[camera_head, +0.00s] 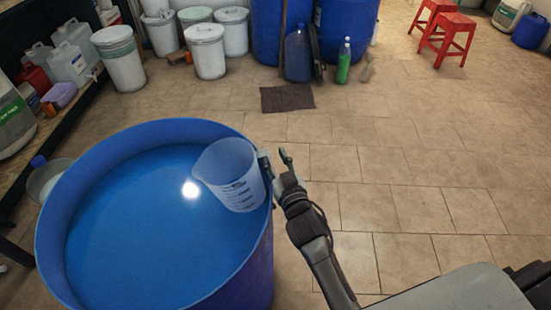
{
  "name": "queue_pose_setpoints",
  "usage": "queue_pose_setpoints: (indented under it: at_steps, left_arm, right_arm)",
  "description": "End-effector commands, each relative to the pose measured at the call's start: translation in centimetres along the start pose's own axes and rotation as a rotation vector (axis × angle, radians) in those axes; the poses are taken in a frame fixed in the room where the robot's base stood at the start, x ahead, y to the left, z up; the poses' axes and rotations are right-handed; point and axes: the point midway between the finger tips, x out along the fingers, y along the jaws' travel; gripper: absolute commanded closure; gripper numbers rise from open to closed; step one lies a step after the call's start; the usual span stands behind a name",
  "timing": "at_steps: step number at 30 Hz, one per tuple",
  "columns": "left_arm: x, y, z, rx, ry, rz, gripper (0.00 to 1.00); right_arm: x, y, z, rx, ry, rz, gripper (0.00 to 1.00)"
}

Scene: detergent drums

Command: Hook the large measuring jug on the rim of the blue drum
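The large measuring jug (229,176) is translucent with dark graduation marks. It is at the right inner side of the blue drum (62,222), its open top above the rim and its body inside the wall, leaning a little. Its handle is not clearly visible, so I cannot tell whether it is over the rim. The drum is open and holds blue liquid. My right gripper (275,161) is just right of the jug at the drum's right rim. Its fingers are apart with floor showing between them, and one finger is close to the jug. My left gripper is not in view.
Tiled floor (400,185) is clear to the right. A dark mat (287,98) lies behind the drum. White buckets (207,50), a green bottle (344,62) and blue drums (345,25) stand at the back. Red stools (445,38) are at the back right.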

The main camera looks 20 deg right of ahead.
Motion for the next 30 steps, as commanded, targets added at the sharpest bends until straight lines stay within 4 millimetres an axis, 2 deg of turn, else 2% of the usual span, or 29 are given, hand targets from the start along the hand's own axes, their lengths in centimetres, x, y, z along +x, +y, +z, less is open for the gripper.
queue_pose_setpoints:
  at_steps: [8, 11, 21, 25, 30]
  left_arm:
    - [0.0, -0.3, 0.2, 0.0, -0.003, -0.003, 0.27]
    - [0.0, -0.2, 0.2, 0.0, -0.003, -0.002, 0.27]
    - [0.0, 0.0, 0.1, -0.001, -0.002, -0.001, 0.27]
    - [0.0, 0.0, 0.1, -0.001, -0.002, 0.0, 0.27]
    - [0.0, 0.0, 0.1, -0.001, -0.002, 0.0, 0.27]
  right_arm:
    - [-0.6, 0.0, 0.1, -0.001, -0.002, 0.0, 0.64]
    - [-2.0, 0.0, 0.2, 0.001, -0.004, 0.0, 0.64]
    - [-9.1, 0.0, 0.1, 0.002, -0.003, 0.001, 0.64]
    - [-10.9, 0.0, 0.1, 0.001, -0.002, 0.001, 0.64]
    - [-11.9, 0.1, 0.0, -0.001, 0.001, 0.001, 0.64]
